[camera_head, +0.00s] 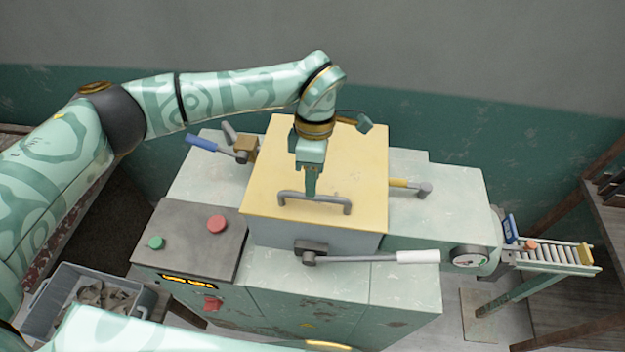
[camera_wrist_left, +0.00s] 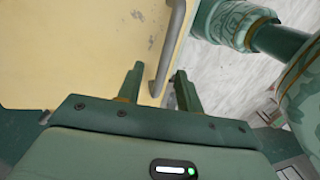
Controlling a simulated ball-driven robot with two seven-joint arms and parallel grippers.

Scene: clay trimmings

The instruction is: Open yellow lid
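The yellow lid (camera_head: 355,160) lies flat and closed on top of a grey box in the middle of the machine. Its grey bar handle (camera_head: 330,201) runs along the front edge. My left gripper (camera_head: 311,194) points down at the handle from above, near its middle. In the left wrist view, my left gripper (camera_wrist_left: 158,84) has its fingers apart, with the handle (camera_wrist_left: 172,45) passing between them. A gap shows beside the bar, so the fingers do not look clamped. The lid (camera_wrist_left: 70,50) fills the upper left there. My right gripper is not in view.
A lever with a white grip (camera_head: 418,257) sticks out below the lid's front edge. A blue-handled lever (camera_head: 203,143) stands left of the lid. A control panel with a red button (camera_head: 217,224) and green button (camera_head: 156,243) is front left. A bin of clay scraps (camera_head: 50,300) stands lower left.

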